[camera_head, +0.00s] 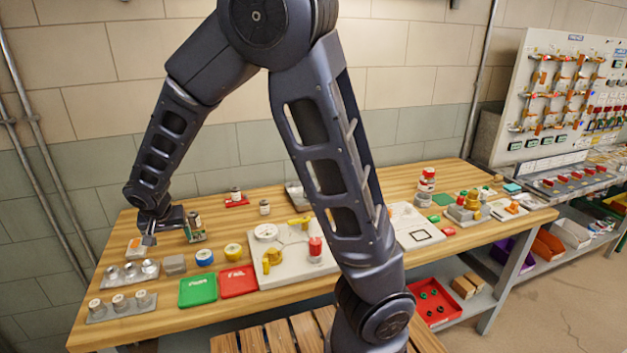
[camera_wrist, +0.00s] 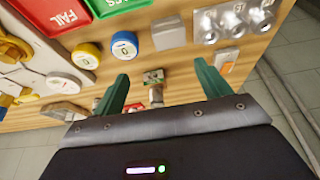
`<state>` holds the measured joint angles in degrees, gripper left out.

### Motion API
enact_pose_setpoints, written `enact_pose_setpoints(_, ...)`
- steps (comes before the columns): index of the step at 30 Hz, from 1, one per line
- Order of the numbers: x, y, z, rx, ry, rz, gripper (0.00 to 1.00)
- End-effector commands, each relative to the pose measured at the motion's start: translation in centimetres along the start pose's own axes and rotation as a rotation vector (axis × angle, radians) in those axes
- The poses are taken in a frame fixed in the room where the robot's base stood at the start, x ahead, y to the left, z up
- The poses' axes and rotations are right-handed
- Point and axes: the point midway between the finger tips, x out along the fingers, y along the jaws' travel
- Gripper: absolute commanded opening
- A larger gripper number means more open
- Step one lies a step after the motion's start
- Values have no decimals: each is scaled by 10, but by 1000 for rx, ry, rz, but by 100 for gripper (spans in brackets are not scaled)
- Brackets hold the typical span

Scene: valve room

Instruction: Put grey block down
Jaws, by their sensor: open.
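A grey block (camera_head: 174,264) rests on the wooden table between the metal weights and the blue-rimmed roll. In the wrist view a pale block (camera_wrist: 168,34) shows in that same place, beyond the fingertips. A smaller pale grey piece (camera_wrist: 225,58) lies close to one finger; in the head view it is partly hidden beside the fingers. My gripper (camera_wrist: 161,80) is open, its two green fingers wide apart with nothing held between them. In the head view my gripper (camera_head: 149,239) is low over the table's left back part.

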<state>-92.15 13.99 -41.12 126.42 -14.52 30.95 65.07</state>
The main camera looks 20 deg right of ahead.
Motion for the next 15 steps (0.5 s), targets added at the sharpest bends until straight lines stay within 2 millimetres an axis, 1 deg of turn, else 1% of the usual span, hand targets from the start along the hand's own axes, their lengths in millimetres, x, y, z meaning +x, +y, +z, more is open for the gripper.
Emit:
enact_pose_setpoints(1, -2, 14, -9, 14, -15, -2, 76)
enact_pose_setpoints(6, -13, 60, -29, 33, -65, -12, 76)
enact_pose_setpoints(15, -40, 141, -54, 54, -123, -47, 76)
